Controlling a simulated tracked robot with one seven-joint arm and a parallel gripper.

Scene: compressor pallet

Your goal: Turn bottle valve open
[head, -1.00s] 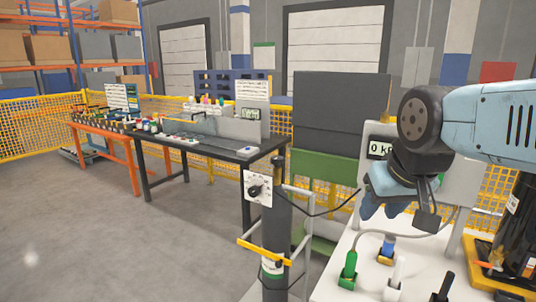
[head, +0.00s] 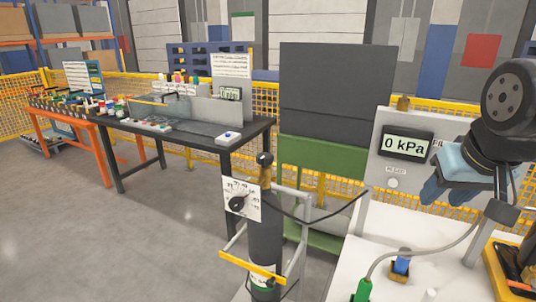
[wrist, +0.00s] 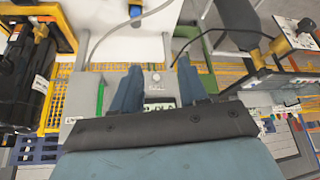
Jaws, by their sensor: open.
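The dark gas bottle (head: 265,232) stands upright on a small trolley, left of the white table in the head view. A brass neck with a round black valve knob (head: 264,158) tops it. A white dial plate with a black pointer knob (head: 237,203) sits at its upper front. The bottle also shows at the upper right of the wrist view (wrist: 236,18). My gripper (head: 449,192), with blue fingers, is open and empty, well right of the bottle and apart from it. In the wrist view its fingers (wrist: 158,75) are spread before the gauge panel.
A grey panel with a "0 kPa" display (head: 405,145) stands behind the white table (head: 395,235). Green and blue fittings and a hose are on that table. A black hose runs from the bottle rightward. A dark workbench (head: 190,140) stands behind left; the floor at left is clear.

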